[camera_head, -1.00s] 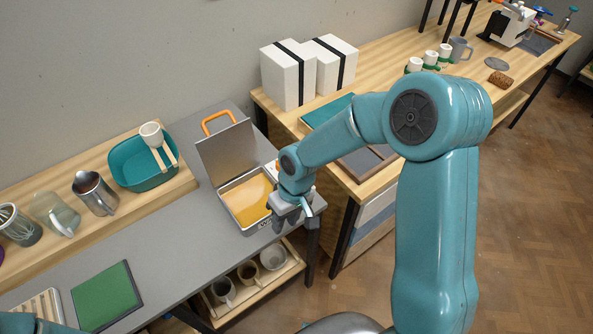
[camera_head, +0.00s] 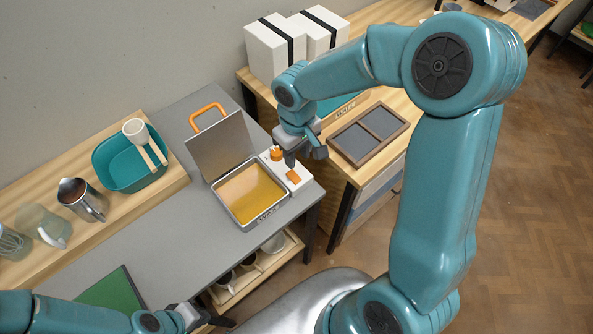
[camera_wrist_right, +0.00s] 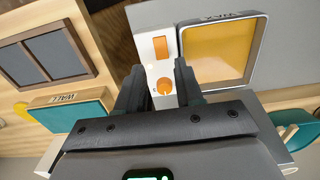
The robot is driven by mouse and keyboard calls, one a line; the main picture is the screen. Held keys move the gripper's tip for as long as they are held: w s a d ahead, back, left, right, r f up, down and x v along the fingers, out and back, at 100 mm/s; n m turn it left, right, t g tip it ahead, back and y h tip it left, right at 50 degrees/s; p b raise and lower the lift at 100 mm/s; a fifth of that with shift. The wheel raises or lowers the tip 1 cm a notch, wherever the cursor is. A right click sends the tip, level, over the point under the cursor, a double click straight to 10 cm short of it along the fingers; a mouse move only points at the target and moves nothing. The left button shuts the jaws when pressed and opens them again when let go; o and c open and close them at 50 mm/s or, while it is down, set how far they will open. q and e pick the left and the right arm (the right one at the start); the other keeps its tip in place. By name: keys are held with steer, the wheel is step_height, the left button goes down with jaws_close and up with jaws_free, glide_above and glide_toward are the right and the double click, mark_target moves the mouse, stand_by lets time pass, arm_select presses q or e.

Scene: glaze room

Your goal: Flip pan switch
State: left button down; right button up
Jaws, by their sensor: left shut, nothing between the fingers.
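The wax pan (camera_head: 270,211) is an open metal box with yellow-orange contents and its lid (camera_head: 218,143) raised. It also shows in the right wrist view (camera_wrist_right: 196,80). On its right is a white control panel with an orange rectangular switch (camera_head: 293,177) and a round orange knob (camera_head: 276,153). In the right wrist view the switch (camera_wrist_right: 160,47) lies beyond the knob (camera_wrist_right: 164,88). My right gripper (camera_head: 296,160) hangs over the panel, its fingers apart with the knob showing between them. My left gripper (camera_head: 203,316) is shut and empty at the bottom, near the grey table's front edge.
A teal basin (camera_head: 120,178) and metal pitcher (camera_head: 84,202) stand on the wooden shelf at left. A green mat (camera_head: 108,294) lies at the table's front. A framed tray (camera_head: 378,142) and white boxes (camera_head: 268,52) are on the wooden bench at right.

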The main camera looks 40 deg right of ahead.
mark_target(297, 180)
step_height(297, 180, down, 10)
steer(key=shift+d+r, duration=0.1)
steer(key=shift+r, duration=0.1)
steer(key=shift+w+f, duration=0.1)
steer(key=shift+f, duration=0.2)
